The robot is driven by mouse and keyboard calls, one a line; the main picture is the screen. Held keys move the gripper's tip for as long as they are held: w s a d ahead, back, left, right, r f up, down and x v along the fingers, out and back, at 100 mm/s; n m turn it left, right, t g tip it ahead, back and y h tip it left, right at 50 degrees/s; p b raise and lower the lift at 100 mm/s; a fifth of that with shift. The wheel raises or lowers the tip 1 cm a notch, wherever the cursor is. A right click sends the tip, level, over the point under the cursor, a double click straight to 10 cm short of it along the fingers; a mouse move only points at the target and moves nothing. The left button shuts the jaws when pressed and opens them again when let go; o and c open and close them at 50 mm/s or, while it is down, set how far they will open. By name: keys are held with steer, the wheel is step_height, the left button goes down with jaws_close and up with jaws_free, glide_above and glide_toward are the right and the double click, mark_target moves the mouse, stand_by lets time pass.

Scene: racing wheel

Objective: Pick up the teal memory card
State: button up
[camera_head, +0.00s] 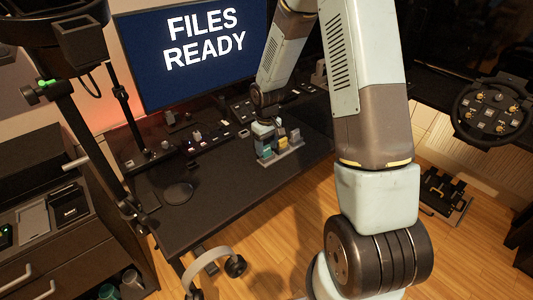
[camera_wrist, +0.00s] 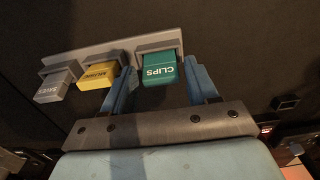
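The teal memory card (camera_wrist: 160,68), marked CLIPS, sits in the end slot of a grey holder (camera_wrist: 112,52). In the head view the teal card (camera_head: 266,153) is at the near left end of the holder (camera_head: 284,156) on the dark desk. My gripper (camera_wrist: 158,75) is open, with one blue finger on each side of the teal card. Slim gaps seem to show beside the card; contact cannot be told. In the head view my gripper (camera_head: 264,128) hangs over the holder, its fingers hard to make out.
A yellow card (camera_wrist: 98,76) and a grey card (camera_wrist: 52,88) marked SAVES sit in the same holder. A monitor (camera_head: 200,50) reading FILES READY stands behind. A mouse (camera_head: 178,193) lies to the left. The desk front is clear.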

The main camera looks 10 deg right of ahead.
steer(key=c, duration=0.8)
steer(key=shift+r, duration=0.15)
steer(key=shift+c, duration=0.2)
